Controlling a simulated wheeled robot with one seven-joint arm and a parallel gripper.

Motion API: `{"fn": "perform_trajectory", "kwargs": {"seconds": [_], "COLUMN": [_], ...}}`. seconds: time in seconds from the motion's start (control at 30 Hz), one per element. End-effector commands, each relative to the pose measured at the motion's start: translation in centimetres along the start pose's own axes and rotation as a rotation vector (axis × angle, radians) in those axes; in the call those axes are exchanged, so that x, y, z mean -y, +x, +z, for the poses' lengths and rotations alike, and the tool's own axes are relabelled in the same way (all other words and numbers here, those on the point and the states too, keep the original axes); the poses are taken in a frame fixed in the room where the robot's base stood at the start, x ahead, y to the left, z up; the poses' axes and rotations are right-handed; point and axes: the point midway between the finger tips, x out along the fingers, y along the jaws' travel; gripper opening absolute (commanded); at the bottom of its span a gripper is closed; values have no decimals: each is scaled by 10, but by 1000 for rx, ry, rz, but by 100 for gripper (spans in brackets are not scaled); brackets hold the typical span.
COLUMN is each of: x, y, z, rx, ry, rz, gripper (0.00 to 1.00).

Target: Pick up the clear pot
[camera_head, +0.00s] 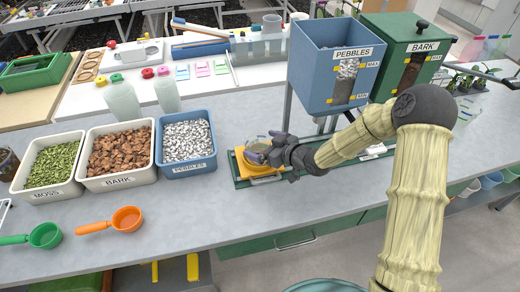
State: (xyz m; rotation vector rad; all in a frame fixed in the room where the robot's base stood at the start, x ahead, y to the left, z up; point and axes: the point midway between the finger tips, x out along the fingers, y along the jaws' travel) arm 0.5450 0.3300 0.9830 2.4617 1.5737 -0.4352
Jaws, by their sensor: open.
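The clear pot (257,144) is a small see-through vessel on a yellow-orange stand (241,163), which sits on a green base board (244,182) on the bench. My gripper (266,147) comes in from the right, low over the stand. Its jaws are open, with purple-grey fingertips at the pot's near and far sides. Part of the pot is hidden behind the fingers. I cannot tell whether the fingers touch it. The pot looks upright and rests on the stand.
Bins of moss (53,164), bark (117,155) and pebbles (187,141) stand left of the pot. A blue pebble hopper (318,62) and green bark hopper (413,35) stand behind my arm. Green (46,235) and orange (126,219) scoops lie front left. The front middle bench is clear.

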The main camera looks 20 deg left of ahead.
Motion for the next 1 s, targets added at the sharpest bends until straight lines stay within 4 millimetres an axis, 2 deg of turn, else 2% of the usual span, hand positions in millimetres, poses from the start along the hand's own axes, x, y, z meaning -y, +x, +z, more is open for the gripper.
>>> {"fn": "perform_trajectory", "kwargs": {"seconds": [0.1,0.2,0.7,0.9,1.0], "x": [1,0,2,1,1], "y": [16,21,22,21,21], "z": [-1,0,0,0,0], "rx": [1,1,0,0,0], "ry": [1,1,-1,-1,-1], "rz": [-2,0,-3,-2,-2], "gripper": [100,100,100,61,58]}}
